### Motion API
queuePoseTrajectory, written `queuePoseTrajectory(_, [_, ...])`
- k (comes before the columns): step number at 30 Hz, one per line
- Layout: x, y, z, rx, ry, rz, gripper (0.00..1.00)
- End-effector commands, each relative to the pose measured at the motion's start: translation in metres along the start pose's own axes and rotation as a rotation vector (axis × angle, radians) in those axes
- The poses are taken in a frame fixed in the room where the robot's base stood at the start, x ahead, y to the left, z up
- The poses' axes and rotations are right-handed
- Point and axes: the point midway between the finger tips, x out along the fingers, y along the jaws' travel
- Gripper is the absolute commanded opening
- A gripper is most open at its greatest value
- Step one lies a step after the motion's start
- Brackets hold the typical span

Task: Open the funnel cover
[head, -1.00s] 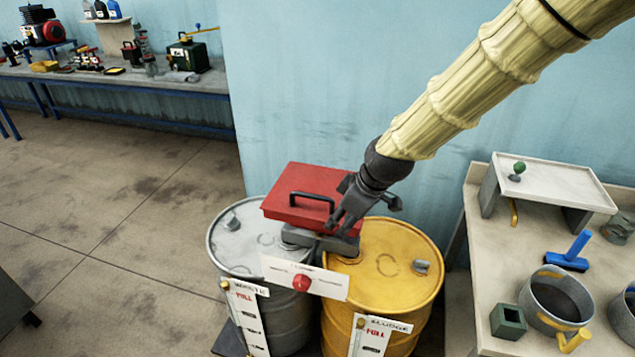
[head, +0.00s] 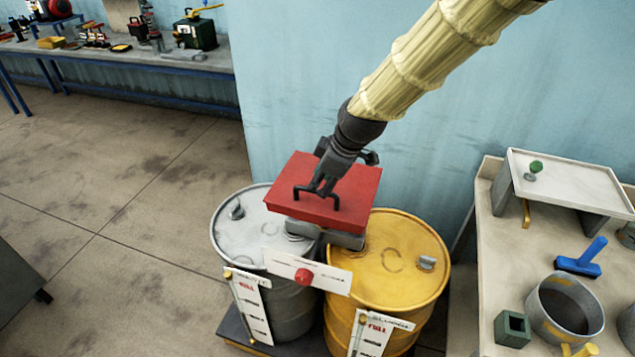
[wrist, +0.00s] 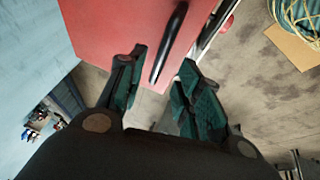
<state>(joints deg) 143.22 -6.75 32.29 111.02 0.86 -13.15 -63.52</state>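The funnel cover (head: 355,195) is a flat red lid with a black bar handle (head: 336,204), lying closed over the funnel between two drums. My gripper (head: 318,188) is over the cover, its fingers at the handle and hiding the handle's middle. In the wrist view my gripper (wrist: 160,76) is open, its two dark green finger pads apart. The handle (wrist: 169,42) lies just beyond and between the fingertips, against the red cover (wrist: 110,28). I cannot tell whether a finger touches the handle.
A grey drum (head: 235,245) and a yellow drum (head: 400,285) stand under the cover. A white plate with a red knob (head: 303,275) sits in front. A side table at right holds a pot (head: 565,308), a blue brush (head: 582,262) and a raised white tray (head: 575,180). Blue wall stands behind.

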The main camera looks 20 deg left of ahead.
Motion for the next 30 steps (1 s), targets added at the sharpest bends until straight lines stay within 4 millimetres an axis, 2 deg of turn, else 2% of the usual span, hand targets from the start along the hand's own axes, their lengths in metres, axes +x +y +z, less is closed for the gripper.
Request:
queuePoseTrajectory(3, [0.014, 0.000, -0.001, 0.000, 0.000, -0.001, 0.35])
queuePoseTrajectory(9, [0.029, 0.000, -0.001, -0.001, 0.000, -0.001, 0.35])
queuePoseTrajectory(20, [0.033, 0.000, -0.001, -0.001, 0.000, 0.000, 0.35])
queuePoseTrajectory(21, [0.033, 0.000, -0.001, -0.001, 0.000, 0.000, 0.33])
queuePoseTrajectory(27, [0.033, 0.000, -0.001, -0.001, 0.000, 0.000, 0.00])
queuePoseTrajectory(30, [0.033, 0.000, -0.001, -0.001, 0.000, 0.000, 0.00])
